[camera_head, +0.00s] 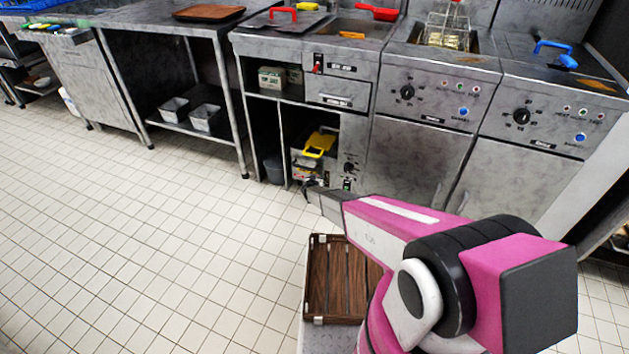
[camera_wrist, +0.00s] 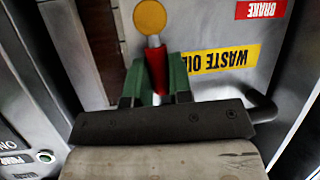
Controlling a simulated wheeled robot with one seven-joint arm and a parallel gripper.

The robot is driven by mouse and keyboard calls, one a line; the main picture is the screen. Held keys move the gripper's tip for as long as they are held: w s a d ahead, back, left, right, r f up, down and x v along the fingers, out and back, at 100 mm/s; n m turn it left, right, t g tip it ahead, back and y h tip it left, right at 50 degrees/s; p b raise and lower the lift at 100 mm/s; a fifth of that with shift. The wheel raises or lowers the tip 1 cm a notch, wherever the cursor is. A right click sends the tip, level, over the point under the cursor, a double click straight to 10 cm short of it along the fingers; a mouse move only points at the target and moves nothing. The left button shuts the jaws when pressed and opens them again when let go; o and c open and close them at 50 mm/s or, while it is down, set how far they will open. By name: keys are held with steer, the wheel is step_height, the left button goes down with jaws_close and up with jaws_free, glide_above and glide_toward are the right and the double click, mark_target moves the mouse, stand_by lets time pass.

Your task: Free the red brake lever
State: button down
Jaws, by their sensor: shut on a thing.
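The red brake lever (camera_wrist: 157,68) stands between the two green fingers of my gripper (camera_wrist: 156,82) in the wrist view, and my gripper is shut on it. A pale stem with an orange-yellow round knob (camera_wrist: 149,17) shows just beyond the lever. A red label reading BRAKE (camera_wrist: 261,8), upside down, is on the light panel beside it. In the head view my gripper (camera_head: 311,187) is low, at the front of an open cabinet bay. The lever cannot be made out there. The lever's lower end is hidden by my gripper.
A yellow WASTE OIL label (camera_wrist: 220,60) is on the panel right of my gripper. A yellow handle (camera_head: 319,143) tops the unit in the bay. A wooden slatted crate (camera_head: 319,280) stands on the near side. The tiled floor (camera_head: 150,230) at left is clear.

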steer(key=shift+d+m, duration=0.2)
steer(key=shift+m, duration=0.2)
stand_by(0.3)
steer(key=c, duration=1)
jaws_free()
steer(key=shift+c, duration=0.2)
steer(key=v, duration=1.1)
steer(key=shift+d, duration=0.2)
